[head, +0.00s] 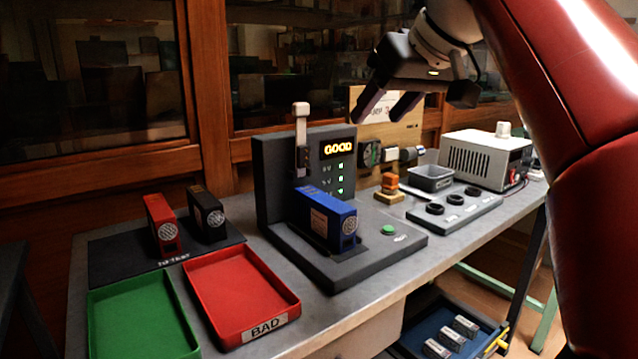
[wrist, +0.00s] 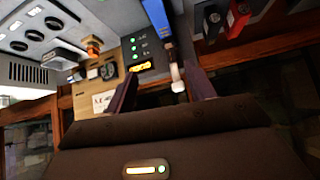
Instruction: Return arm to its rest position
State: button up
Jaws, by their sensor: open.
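My gripper (head: 391,105) is open and empty, held in the air above the back of the bench. In the head view its two dark fingers point down and left, behind and above the tester's right side. In the wrist view my gripper (wrist: 163,88) shows its fingers apart, with the tester's white lever (wrist: 177,78) seen between them at a distance. The dark tester (head: 275,170) reads "GOOD" with several green lights. A blue power unit (head: 326,214) sits in the tester's bay; it also shows in the wrist view (wrist: 157,14).
An empty green tray (head: 140,318) and an empty red BAD tray (head: 243,290) lie at the front left. A red unit (head: 161,222) and a black unit (head: 206,212) stand on a dark mat behind them. A grey power supply (head: 486,157) stands right. An open drawer (head: 455,335) holds several cells.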

jog(key=s+d+f+m+h, duration=0.1)
jog(key=s+f, duration=0.5)
jog(key=f, duration=0.6)
jog(key=s+d+f+m+g+h, duration=0.1)
jog(key=s+d+f+m+h, duration=0.1)
jog(key=s+f, duration=0.5)
jog(key=s+d+f+m+h, duration=0.1)
jog(key=s+f, duration=0.5)
jog(key=f, duration=1.1)
jog(key=shift+s+d+f+m+g+h, duration=0.3)
jog(key=shift+s+d+f+m, duration=0.1)
jog(key=shift+d+m, duration=0.65)
